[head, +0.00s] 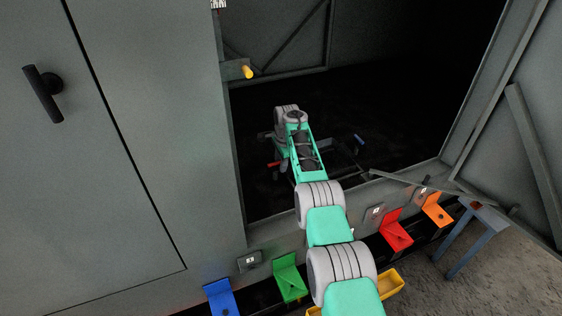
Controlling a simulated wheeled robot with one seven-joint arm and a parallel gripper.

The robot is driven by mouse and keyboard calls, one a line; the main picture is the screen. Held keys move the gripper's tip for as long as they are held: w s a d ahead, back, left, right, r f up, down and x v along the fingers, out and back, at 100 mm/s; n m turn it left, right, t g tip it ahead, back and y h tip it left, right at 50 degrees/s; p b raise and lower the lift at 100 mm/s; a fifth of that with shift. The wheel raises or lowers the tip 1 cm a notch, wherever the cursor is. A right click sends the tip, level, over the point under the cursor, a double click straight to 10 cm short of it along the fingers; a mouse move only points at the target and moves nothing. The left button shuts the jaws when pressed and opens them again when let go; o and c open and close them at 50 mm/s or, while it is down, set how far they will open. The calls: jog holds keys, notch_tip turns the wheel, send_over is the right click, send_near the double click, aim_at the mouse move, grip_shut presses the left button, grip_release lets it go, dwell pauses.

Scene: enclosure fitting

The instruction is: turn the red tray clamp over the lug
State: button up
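A small red piece (273,164), which looks like the red tray clamp, shows inside the dark enclosure just left of my arm. It sits at the left side of a dark frame or tray (345,147), most of which is hidden by my arm or lost in the dark. The lug cannot be made out. My arm reaches through the opening, its wrist (289,116) above and slightly beyond the red piece. My gripper's fingers are hidden behind the wrist and in shadow, so I cannot see whether they touch anything.
A blue piece (359,139) shows at the frame's right side. A yellow-tipped peg (248,72) projects from the left post. Blue (221,297), green (290,278), red (396,232) and orange (436,209) brackets line the sill. A thin bar (405,181) crosses the opening's lower right.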

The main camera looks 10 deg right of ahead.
jog(key=r+p, duration=0.3)
jog(key=shift+s+r, duration=0.15)
jog(key=shift+s, duration=0.05)
jog(key=shift+s+d+r+b, duration=0.1)
jog(key=shift+s+r+b, duration=0.15)
jog(key=shift+r, duration=0.85)
jog(key=shift+s+d+r+b, duration=0.15)
jog(key=shift+s+r, duration=0.1)
jog(key=shift+r, duration=0.8)
jog(key=shift+a, duration=0.1)
jog(key=s+a+r+n, duration=0.2)
jog(key=s+r+n, duration=0.5)
jog(key=s+r, duration=1)
jog(key=s+a+f+n+t, duration=0.1)
jog(key=s+n, duration=0.7)
jog(key=s, duration=1.8)
jog(key=shift+s+n+p, duration=0.15)
jog(key=shift+n+p, duration=0.25)
jog(key=shift+p, duration=0.05)
